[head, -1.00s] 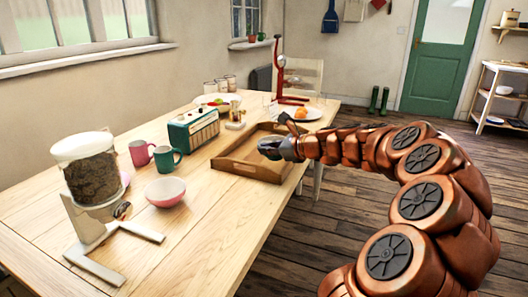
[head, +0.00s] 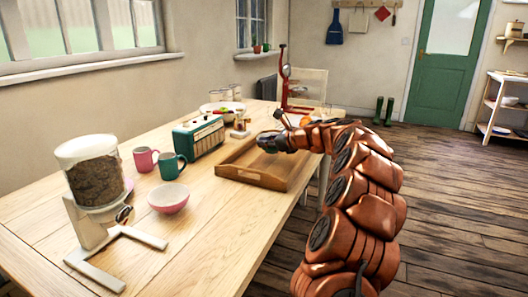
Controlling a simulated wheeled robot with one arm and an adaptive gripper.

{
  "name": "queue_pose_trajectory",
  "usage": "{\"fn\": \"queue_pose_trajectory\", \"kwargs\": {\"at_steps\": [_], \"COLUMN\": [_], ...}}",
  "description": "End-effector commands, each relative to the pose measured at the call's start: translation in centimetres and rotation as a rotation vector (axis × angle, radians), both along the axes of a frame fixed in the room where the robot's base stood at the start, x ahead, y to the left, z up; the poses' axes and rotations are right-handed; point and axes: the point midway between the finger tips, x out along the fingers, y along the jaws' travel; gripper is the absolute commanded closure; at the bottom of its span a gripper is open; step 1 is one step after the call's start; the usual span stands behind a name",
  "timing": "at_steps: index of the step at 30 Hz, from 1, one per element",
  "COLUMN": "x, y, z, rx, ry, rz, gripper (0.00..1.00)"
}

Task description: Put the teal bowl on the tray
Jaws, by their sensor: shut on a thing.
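The wooden tray (head: 252,178) lies on the table, low-walled, with its near part bare. My gripper (head: 272,141) is over the far part of the tray and is shut on a small dark teal thing, which looks like the teal bowl (head: 265,144). The gripper hides most of the bowl, and I cannot tell whether it touches the tray floor.
A teal radio (head: 198,137) stands left of the tray. A teal mug (head: 171,166), a pink mug (head: 145,159) and a pink bowl (head: 168,198) stand nearer. A cereal dispenser (head: 93,175) is at the left. A red stand (head: 286,90) rises behind the tray.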

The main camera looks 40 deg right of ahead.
Motion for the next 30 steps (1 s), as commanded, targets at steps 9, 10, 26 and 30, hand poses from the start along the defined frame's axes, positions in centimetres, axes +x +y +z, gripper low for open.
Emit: {"fn": "queue_pose_trajectory", "kwargs": {"at_steps": [9, 10, 26, 30], "x": [1.9, 2.0, 2.0, 2.0], "y": [-1.1, -1.1, -1.0, -1.0], "z": [-0.2, -0.2, -3.7, -3.8], "rx": [-0.001, -0.001, 0.001, 0.002], "ry": [-0.002, -0.002, 0.0, 0.0], "rz": [-0.004, -0.004, -0.001, -0.002], "gripper": [1.0, 1.0, 1.0, 1.0]}}
